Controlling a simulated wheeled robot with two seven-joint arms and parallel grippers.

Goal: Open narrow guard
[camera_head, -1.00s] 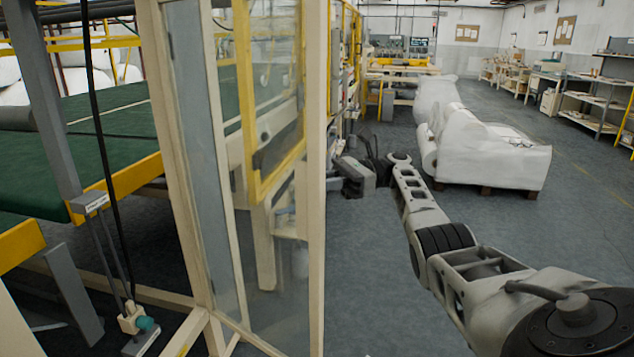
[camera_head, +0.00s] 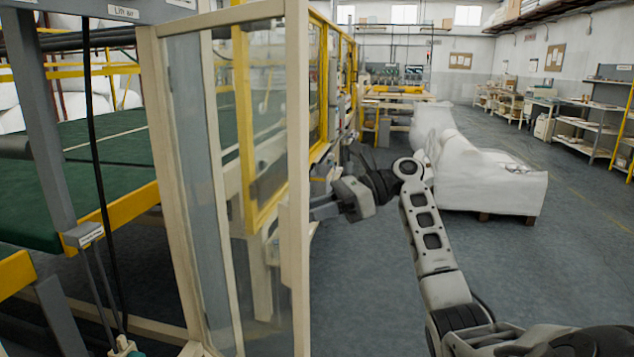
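The narrow guard (camera_head: 298,190) is a tall cream-framed panel with clear glazing, standing in the foreground left of centre. It looks swung out at an angle from the cream post and frame (camera_head: 175,185) on its left. My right arm comes in from the lower right. My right gripper (camera_head: 322,208) points left at the guard's free right-hand upright, with its fingertips right beside or behind that upright. I cannot tell whether it touches the upright or whether its fingers are apart. My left gripper is not in view.
A machine with a green bed (camera_head: 100,175) and yellow edges fills the left. A yellow-framed guard (camera_head: 245,120) stands behind the glazing. White wrapped rolls (camera_head: 485,180) lie on a pallet at right. Grey floor (camera_head: 370,290) is clear between them.

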